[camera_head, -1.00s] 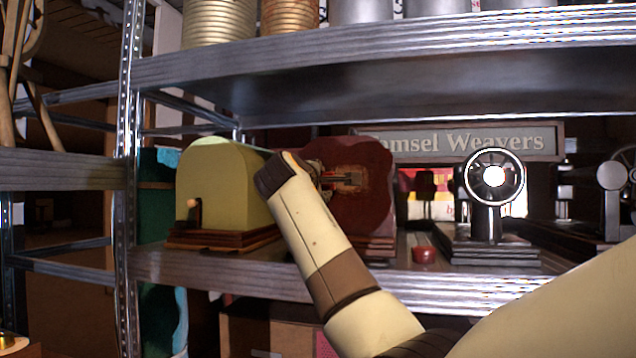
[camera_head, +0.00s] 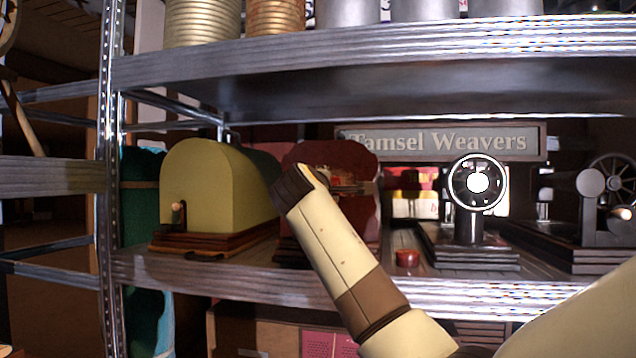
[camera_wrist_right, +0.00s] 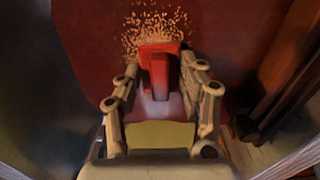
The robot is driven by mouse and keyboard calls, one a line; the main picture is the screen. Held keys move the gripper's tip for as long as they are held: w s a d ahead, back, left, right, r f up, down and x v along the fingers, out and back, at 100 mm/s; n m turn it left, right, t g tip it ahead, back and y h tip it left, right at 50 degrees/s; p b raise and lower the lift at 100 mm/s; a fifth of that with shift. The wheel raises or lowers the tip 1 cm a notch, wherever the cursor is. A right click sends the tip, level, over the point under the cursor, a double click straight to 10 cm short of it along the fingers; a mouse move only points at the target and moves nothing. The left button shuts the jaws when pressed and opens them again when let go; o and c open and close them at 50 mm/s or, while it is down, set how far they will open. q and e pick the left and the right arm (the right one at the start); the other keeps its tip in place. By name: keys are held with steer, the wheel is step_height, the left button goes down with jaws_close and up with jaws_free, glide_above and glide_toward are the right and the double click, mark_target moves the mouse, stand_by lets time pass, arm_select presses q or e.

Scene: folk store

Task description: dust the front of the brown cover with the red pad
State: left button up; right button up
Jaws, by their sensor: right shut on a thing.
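The brown cover (camera_head: 308,154), dark reddish with a rounded top, stands on the middle shelf. My right arm's wrist covers part of its front in the head view. The right wrist view shows the cover's front (camera_wrist_right: 225,35) with a patch of light specks of dust (camera_wrist_right: 155,25). My right gripper (camera_wrist_right: 160,85) is shut on the red pad (camera_wrist_right: 160,49). The pad is at the lower edge of the specks, close to the front; I cannot tell whether it touches. In the head view the right gripper and pad are mostly hidden. My left gripper is not in view.
A yellow-green domed cover (camera_head: 205,185) stands left of the brown cover. A small red round thing (camera_head: 407,258) and a black machine with a wheel (camera_head: 478,215) stand to the right. The upper shelf (camera_head: 400,52) hangs above, and a metal post (camera_head: 108,200) stands left.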

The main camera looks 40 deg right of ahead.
steer(key=shift+s+d+p, duration=1.75)
steer(key=shift+s+d, duration=0.4)
steer(key=shift+s, duration=0.3)
steer(key=shift+w+a+r+b, duration=0.1)
steer(key=shift+w+a+b, duration=0.05)
steer(key=shift+w+a, duration=0.75)
steer(key=shift+w+a+f+b, duration=0.1)
steer(key=shift+w+a+b, duration=0.1)
steer(key=shift+w+a, duration=0.65)
steer(key=shift+w+a+r+b, duration=0.15)
steer(key=shift+w+a, duration=0.45)
steer(key=shift+w, duration=0.6)
steer(key=shift+w+a+b, duration=0.6)
steer(key=shift+w+a, duration=0.55)
steer(key=shift+w, duration=0.15)
steer(key=s+d+r+p, duration=0.1)
steer(key=s+d+p, duration=0.1)
steer(key=p, duration=0.1)
steer(key=shift+r, duration=0.1)
steer(key=shift+s+d+p, duration=0.3)
steer(key=shift+s+p, duration=0.15)
steer(key=shift+s+d+p, duration=0.4)
steer(key=shift+p, duration=0.1)
steer(key=s+d+p, duration=0.3)
steer(key=s+d, duration=0.1)
steer(key=shift+s, duration=0.3)
steer(key=shift+a, duration=0.15)
